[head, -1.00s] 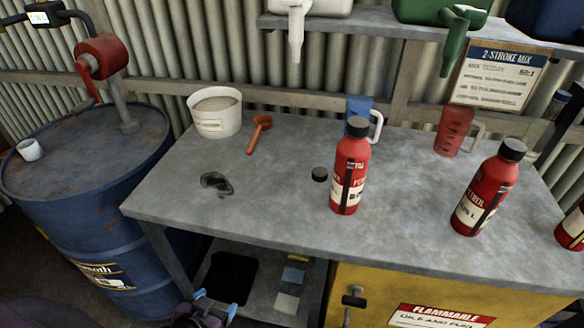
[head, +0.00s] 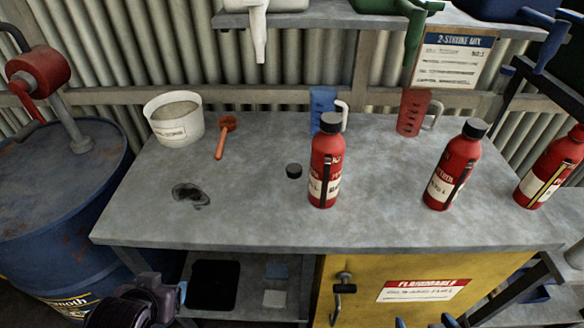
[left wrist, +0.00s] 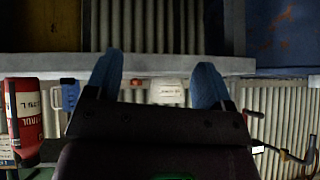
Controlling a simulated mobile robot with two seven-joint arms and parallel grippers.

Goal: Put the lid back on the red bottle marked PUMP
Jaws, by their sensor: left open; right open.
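A small black lid (head: 293,171) lies loose on the grey workbench (head: 250,215), just left of a red bottle (head: 323,185) that stands upright with a black cap on. A second capped red bottle (head: 440,190) stands to its right. A third red bottle (head: 545,170) is at the right edge, its top cut off by the frame. I cannot read PUMP on any label. My right gripper (head: 424,322) is open at the bottom edge, only its blue tips showing, in front of the bench. My left gripper (head: 168,294) is low at the bench's front left; its open, empty fingers show in the left wrist view (left wrist: 157,80).
A white bucket (head: 175,133), an orange scoop (head: 221,140), a blue jug (head: 322,100) and a red jug (head: 410,112) stand along the bench's back. A dark stain (head: 190,194) marks the left. A blue drum (head: 50,210) stands left. A shelf (head: 330,20) overhangs behind.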

